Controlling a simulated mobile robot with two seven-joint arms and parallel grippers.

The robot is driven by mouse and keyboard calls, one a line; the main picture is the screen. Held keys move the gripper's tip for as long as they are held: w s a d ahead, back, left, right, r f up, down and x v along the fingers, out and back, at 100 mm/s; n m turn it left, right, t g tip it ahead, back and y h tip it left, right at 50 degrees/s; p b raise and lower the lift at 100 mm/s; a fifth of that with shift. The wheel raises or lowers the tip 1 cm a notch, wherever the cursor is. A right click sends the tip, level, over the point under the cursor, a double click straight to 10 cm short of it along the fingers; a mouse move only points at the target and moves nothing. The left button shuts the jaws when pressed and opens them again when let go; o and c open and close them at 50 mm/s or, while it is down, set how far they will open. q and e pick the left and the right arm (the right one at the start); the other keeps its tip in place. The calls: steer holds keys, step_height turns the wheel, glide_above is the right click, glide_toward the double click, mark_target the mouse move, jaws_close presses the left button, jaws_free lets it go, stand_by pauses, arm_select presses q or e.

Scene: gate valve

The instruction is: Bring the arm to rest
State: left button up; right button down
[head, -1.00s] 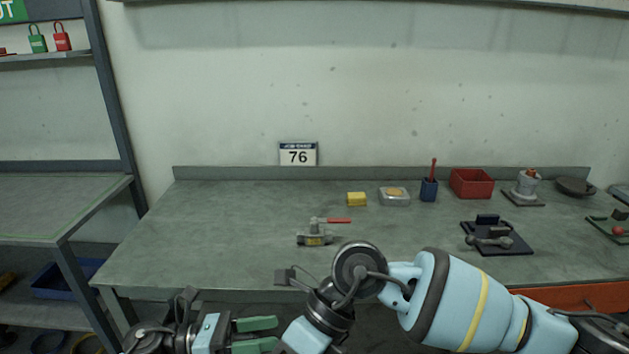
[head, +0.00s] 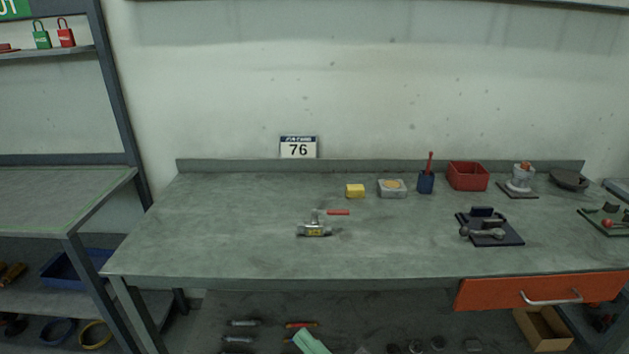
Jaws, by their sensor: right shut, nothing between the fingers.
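A small metal valve (head: 314,230) with a yellow label lies on the grey workbench (head: 220,235), left of its middle. Its lever has a red grip (head: 339,212) that points to the right. Only the green fingertips of my right gripper (head: 311,342) show, at the bottom edge, below the bench front and well away from the valve. The fingers are together with nothing between them. The rest of the right arm is out of view. My left gripper is not in view.
A dark plate with a metal part (head: 490,228) lies at right. An orange drawer (head: 540,290) is under the bench. The left bench area is clear.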

steer(key=s+d+f+m+h, duration=0.3)
steer(key=d+f+m+h, duration=0.25)
steer(key=f, duration=0.25)
steer(key=s+d+f+m+h, duration=0.2)
steer(key=d+f+m+h, duration=0.3)
steer(key=d+f+h, duration=0.15)
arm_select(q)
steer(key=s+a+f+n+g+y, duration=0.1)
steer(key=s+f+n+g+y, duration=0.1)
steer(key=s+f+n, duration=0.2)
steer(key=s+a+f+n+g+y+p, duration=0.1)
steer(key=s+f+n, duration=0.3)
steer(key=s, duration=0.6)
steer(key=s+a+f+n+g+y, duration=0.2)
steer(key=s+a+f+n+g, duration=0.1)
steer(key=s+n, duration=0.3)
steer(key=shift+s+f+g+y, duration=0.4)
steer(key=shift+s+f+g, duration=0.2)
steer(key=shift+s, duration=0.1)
arm_select(e)
steer(key=s+d+f+m+g+h, duration=0.1)
steer(key=s+d+f+m+g, duration=0.1)
steer(key=s+f, duration=0.5)
steer(key=s+d+f+m+g+h, duration=0.2)
steer(key=s+d+f+m+g, duration=0.1)
steer(key=s+d+f, duration=0.4)
steer(key=s, duration=0.3)
steer(key=shift+s+g, duration=0.25)
steer(key=shift+g, duration=0.15)
